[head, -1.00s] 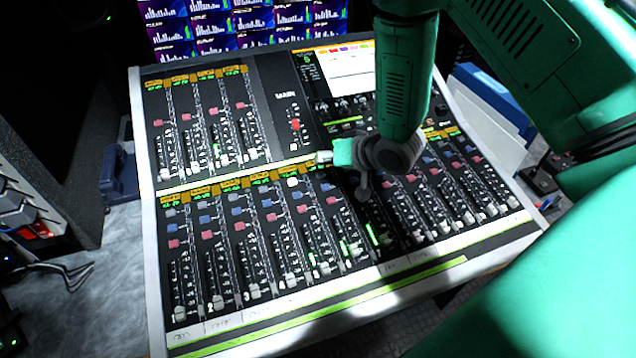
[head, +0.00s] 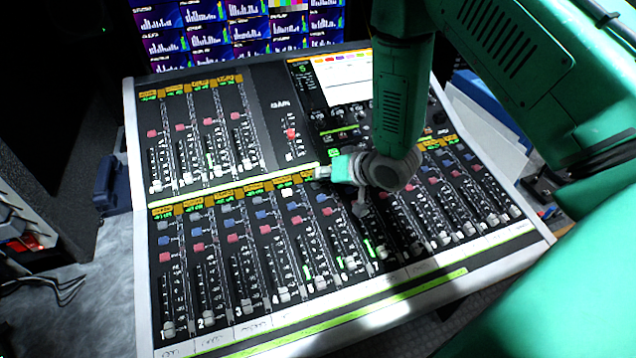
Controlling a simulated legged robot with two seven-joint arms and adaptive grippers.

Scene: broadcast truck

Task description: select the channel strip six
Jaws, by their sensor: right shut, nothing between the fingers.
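The mixing console (head: 142,285) fills the middle of the head view, with a lower row of channel strips running left to right. Channel strip six (head: 328,211), counted from the left, has a blue and a red button above its fader; its top lies close to my gripper. On the strip to its left, the top button (head: 291,192) looks white, unlike the grey ones further left. My right gripper (head: 320,172) is shut and empty. Its pale tip points left over the orange label band near the top of strip six; whether it touches is unclear. My left gripper is not in view.
An upper bank of strips (head: 200,130) stands at the back left of the console, and a lit screen (head: 342,80) at its back right. Monitors (head: 225,30) stand behind. My right arm covers part of the right side. The lower left strips are unobstructed.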

